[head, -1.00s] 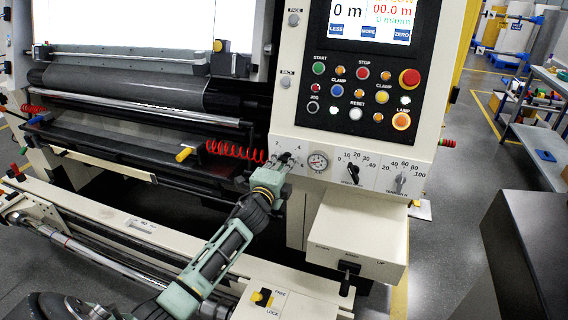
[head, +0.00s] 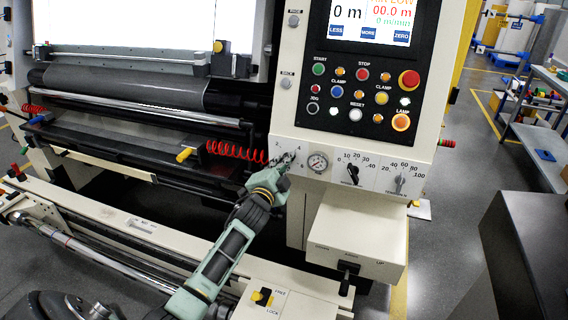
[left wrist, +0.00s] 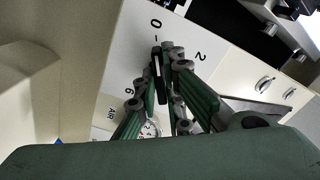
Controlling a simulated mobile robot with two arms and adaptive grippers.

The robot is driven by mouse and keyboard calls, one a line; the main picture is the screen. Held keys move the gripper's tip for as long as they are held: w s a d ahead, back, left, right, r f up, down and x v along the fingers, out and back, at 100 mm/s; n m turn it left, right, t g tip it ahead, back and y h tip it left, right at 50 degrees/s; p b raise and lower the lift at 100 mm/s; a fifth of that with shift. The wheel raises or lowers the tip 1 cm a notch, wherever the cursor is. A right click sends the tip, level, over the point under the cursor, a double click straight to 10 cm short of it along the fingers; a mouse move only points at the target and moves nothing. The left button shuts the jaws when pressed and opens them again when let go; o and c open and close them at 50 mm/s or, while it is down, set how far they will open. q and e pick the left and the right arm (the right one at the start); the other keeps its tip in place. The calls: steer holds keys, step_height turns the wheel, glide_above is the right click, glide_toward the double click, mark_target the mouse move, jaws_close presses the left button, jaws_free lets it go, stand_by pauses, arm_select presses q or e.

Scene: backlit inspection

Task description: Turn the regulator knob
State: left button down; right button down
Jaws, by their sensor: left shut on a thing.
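The regulator knob is a narrow black bar between my fingers in the left wrist view (left wrist: 161,82). It sits on a pale panel (left wrist: 132,45) printed with 0, 2, 6 and AIR. My left gripper (left wrist: 166,56) is shut on the knob, with green-grey fingers on both sides of it. In the head view my left gripper (head: 285,159) reaches the dial at the left end of the panel strip and mostly hides the knob. My right gripper is in neither view.
A pressure gauge (head: 318,162) is just right of the gripper, followed by a speed knob (head: 352,173) and a tension knob (head: 400,182). Push buttons and a screen (head: 370,18) are above. A box with a lever (head: 357,232) juts out below.

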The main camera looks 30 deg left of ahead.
arm_select(q)
steer(key=shift+f, duration=0.15)
steer(key=c, duration=1.9)
jaws_free()
steer(key=shift+o, duration=0.2)
steer(key=v, duration=1.2)
steer(key=shift+d, duration=0.1)
